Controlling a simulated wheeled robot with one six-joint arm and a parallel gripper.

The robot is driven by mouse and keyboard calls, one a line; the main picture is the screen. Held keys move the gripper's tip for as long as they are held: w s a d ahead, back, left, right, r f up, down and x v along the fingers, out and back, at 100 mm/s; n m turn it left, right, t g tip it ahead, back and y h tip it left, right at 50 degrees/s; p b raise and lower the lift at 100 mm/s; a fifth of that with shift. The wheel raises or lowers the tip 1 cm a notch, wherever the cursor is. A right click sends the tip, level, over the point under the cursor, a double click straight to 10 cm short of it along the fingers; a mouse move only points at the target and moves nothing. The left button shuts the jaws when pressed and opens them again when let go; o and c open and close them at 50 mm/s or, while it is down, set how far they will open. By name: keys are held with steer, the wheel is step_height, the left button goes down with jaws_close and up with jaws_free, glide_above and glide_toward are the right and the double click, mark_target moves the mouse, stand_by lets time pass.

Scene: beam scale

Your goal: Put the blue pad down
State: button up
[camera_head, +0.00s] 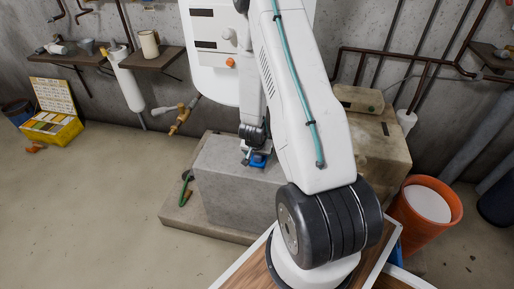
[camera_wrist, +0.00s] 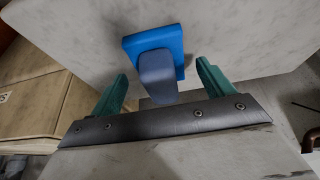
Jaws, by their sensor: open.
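The blue pad (camera_wrist: 150,42) is a flat bright blue square with a darker grey-blue grip (camera_wrist: 158,78) standing out from it. In the wrist view it appears to rest against the pale concrete face of the block. In the head view the blue pad (camera_head: 260,160) shows at the top of the grey concrete block (camera_head: 235,190), partly hidden by my wrist. My gripper (camera_wrist: 162,72) is open, with its green fingers apart on either side of the grip and a visible gap on each side. In the head view my gripper (camera_head: 247,156) is small and low over the block.
A green-handled tool (camera_head: 186,188) lies on the low plinth left of the block. A tan box (camera_head: 358,98) stands behind to the right. An orange bucket (camera_head: 428,205) is at the right. A yellow case (camera_head: 52,122) stands far left.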

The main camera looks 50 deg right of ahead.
steer(key=a+r+n+t+y, duration=0.1)
steer(key=a+r+n+y, duration=0.1)
steer(key=a+r, duration=0.65)
steer(key=a+r+n+t+y, duration=0.1)
steer(key=a+r+n+y, duration=0.15)
steer(key=a+r, duration=0.65)
steer(key=a+r+n+y, duration=0.15)
steer(key=a+r, duration=0.35)
steer(key=r, duration=0.9)
steer(key=s+a+r+n+g, duration=0.1)
steer(key=s+r+n, duration=0.1)
steer(key=s, duration=0.5)
steer(key=s+a+r+n+g+h, duration=0.1)
steer(key=s+a+r+n, duration=0.1)
steer(key=s+r, duration=0.3)
steer(key=s+a+r+n+g+h, duration=0.1)
steer(key=s+r, duration=0.3)
steer(key=s, duration=0.5)
steer(key=shift+s+a+r+n, duration=0.2)
steer(key=shift+s+a+n, duration=0.1)
steer(key=shift+s+n, duration=0.1)
steer(key=shift+o, duration=0.6)
steer(key=shift+w, duration=0.1)
